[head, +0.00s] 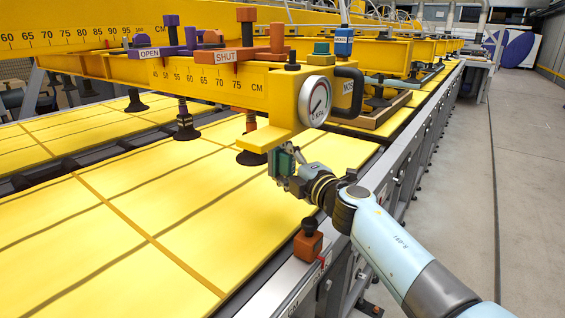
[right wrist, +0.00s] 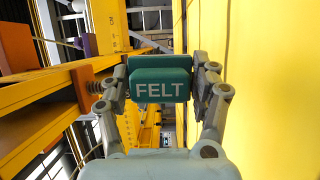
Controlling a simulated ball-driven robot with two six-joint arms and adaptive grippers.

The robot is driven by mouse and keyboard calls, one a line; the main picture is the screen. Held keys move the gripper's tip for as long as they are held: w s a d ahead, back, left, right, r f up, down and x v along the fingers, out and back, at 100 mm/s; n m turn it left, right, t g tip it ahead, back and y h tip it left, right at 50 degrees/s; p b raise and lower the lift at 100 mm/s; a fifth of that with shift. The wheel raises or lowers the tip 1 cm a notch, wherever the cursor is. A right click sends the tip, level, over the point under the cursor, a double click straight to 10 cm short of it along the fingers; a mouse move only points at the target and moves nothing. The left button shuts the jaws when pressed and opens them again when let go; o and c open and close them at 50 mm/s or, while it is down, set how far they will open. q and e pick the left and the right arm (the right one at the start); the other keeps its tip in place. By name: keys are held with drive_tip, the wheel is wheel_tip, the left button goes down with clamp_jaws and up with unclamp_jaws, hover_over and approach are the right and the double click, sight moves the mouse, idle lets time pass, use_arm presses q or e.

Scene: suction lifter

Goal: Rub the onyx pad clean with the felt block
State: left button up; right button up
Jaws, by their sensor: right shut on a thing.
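My right gripper (head: 281,168) is shut on the felt block (head: 286,160), a dark teal block. In the right wrist view the felt block (right wrist: 160,88), lettered FELT, sits between the two fingers. The gripper holds it just below the yellow beam end, above the yellow sheets. Several black suction pads hang under the beam. The nearest black pad (head: 250,157), on an orange-collared stem, is just left of the gripper and apart from it. Another black pad (head: 186,131) hangs further left. No label tells which is the onyx pad. My left gripper is not in view.
The yellow beam (head: 200,72) carries OPEN and SHUT levers, a round gauge (head: 315,101) and a black handle (head: 348,88). An orange block with a black knob (head: 308,242) stands on the table edge. A brown tray (head: 372,122) lies behind. The floor at right is clear.

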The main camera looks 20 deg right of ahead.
sight(295, 163)
drive_tip(key=s+d, duration=0.1)
drive_tip(key=s+d+p, duration=0.1)
drive_tip(key=s, duration=0.1)
drive_tip(key=shift+s+d, duration=0.1)
drive_tip(key=shift+d, duration=0.15)
drive_tip(key=shift+s+d+p, duration=0.3)
drive_tip(key=shift+s+d, duration=0.2)
drive_tip(key=shift+s, duration=0.15)
drive_tip(key=shift+s+d, duration=0.9)
drive_tip(key=shift+s, duration=0.25)
